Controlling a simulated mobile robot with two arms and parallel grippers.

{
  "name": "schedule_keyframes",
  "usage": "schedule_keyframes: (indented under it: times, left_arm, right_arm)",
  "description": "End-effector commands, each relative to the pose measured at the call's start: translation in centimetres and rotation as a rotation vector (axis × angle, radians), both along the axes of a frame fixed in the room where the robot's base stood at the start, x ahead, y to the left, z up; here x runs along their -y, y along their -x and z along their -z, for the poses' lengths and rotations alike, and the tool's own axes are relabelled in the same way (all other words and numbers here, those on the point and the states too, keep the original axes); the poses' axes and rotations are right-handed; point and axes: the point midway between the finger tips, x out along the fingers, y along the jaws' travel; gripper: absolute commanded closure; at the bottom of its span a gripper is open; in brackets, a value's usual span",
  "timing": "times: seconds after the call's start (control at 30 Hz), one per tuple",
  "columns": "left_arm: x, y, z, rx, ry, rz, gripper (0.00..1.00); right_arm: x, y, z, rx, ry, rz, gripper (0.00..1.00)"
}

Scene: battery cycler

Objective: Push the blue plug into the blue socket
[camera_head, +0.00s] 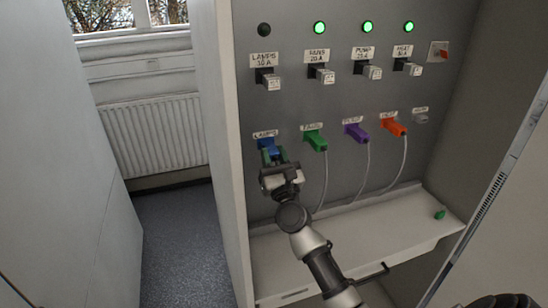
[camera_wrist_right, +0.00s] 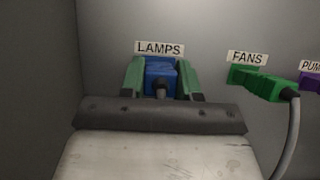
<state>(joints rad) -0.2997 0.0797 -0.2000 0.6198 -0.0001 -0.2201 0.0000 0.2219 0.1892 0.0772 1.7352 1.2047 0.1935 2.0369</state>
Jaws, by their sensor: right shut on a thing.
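My right gripper (camera_head: 271,157) is in front of the panel at the "LAMPS" label, with its green-padded fingers on either side of the blue plug (camera_head: 267,144). In the right wrist view, the gripper (camera_wrist_right: 162,82) is shut on the blue plug (camera_wrist_right: 160,74), whose dark cable end points toward the camera. The plug is right below the "LAMPS" label, lined up with the place of the blue socket. The plug and fingers hide the socket, and I cannot tell how deep the plug sits. My left gripper is not in view.
Green (camera_head: 315,140), purple (camera_head: 356,132) and orange (camera_head: 394,127) plugs with grey cables are to the right. Above are breaker switches; the lamp (camera_head: 264,30) over "LAMPS" is dark, the other three green. A shelf (camera_head: 345,240) with a small green object (camera_head: 440,214) lies below.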

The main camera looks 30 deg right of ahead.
Motion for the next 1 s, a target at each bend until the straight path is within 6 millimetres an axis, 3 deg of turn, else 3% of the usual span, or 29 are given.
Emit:
schedule_keyframes:
  times: [0.17,0.2,0.4,0.73,1.0]
  left_arm:
    - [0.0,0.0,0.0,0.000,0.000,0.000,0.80]
    - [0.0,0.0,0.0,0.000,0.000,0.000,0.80]
    - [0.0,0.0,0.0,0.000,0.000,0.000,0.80]
    - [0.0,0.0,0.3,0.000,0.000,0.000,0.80]
    - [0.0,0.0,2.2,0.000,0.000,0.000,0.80]
  right_arm:
    - [0.0,0.0,0.0,0.001,0.000,0.000,0.82]
    - [0.0,0.0,0.0,0.001,0.000,0.000,0.65]
    - [0.0,0.0,0.0,0.000,0.000,0.000,0.39]
    - [-0.1,0.4,0.4,-0.001,-0.001,0.000,0.39]
    - [-1.1,4.6,3.0,-0.002,-0.002,-0.001,0.39]
